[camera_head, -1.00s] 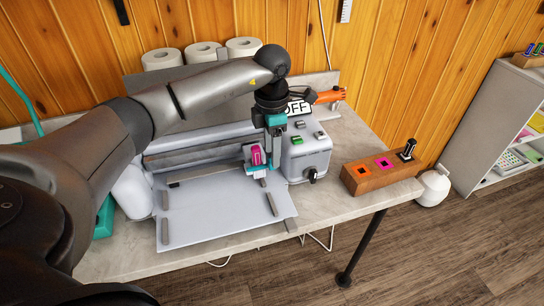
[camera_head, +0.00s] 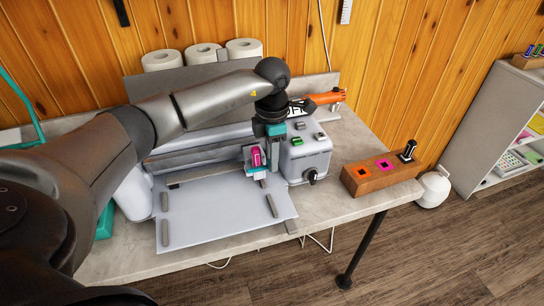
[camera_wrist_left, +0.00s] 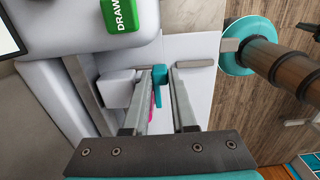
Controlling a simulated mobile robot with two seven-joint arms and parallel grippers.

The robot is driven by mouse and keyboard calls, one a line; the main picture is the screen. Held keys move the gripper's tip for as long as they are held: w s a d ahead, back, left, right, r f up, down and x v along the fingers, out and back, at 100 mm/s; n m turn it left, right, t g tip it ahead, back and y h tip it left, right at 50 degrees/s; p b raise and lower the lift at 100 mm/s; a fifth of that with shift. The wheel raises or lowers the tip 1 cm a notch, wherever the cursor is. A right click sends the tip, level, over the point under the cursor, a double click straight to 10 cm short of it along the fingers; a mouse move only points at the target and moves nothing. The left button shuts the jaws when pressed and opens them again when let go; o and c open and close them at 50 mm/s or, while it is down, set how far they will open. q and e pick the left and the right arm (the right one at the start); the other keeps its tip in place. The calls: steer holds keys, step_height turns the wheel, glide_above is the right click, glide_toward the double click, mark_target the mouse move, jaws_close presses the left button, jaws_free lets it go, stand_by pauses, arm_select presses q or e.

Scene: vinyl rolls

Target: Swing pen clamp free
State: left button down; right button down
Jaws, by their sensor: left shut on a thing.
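The pen carriage stands at the front of the white cutting machine (camera_head: 205,140), near its right end. It holds a magenta pen (camera_head: 256,157), and a teal clamp part (camera_head: 257,173) shows below the pen. My left gripper (camera_head: 272,166) reaches down beside the carriage, just right of the pen. In the left wrist view, my left gripper's fingers (camera_wrist_left: 167,74) are close around a teal clamp piece (camera_wrist_left: 158,77), with a sliver of the magenta pen (camera_wrist_left: 151,112) behind one finger. The fingers partly hide the clamp. My right gripper is not in view.
The control box (camera_head: 305,155) with green and grey buttons stands close right of my gripper. A wooden holder (camera_head: 385,176) with coloured square slots and a black tool sits at the table's right. An orange-handled tool (camera_head: 325,99) lies behind. White rolls (camera_head: 203,53) line the wall.

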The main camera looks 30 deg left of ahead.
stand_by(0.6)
arm_select(q)
steer(key=s+m, duration=0.1)
steer(key=m, duration=0.1)
steer(key=s+d+m, duration=0.1)
steer(key=m, duration=0.2)
steer(key=s+m+b, duration=0.1)
steer(key=m, duration=0.1)
steer(key=shift+s+d, duration=0.15)
steer(key=shift+d, duration=0.05)
steer(key=s+a+m+b, duration=0.4)
steer(key=s+m+b, duration=0.2)
steer(key=m, duration=0.9)
steer(key=shift+m, duration=0.4)
steer(key=c, duration=0.7)
jaws_free()
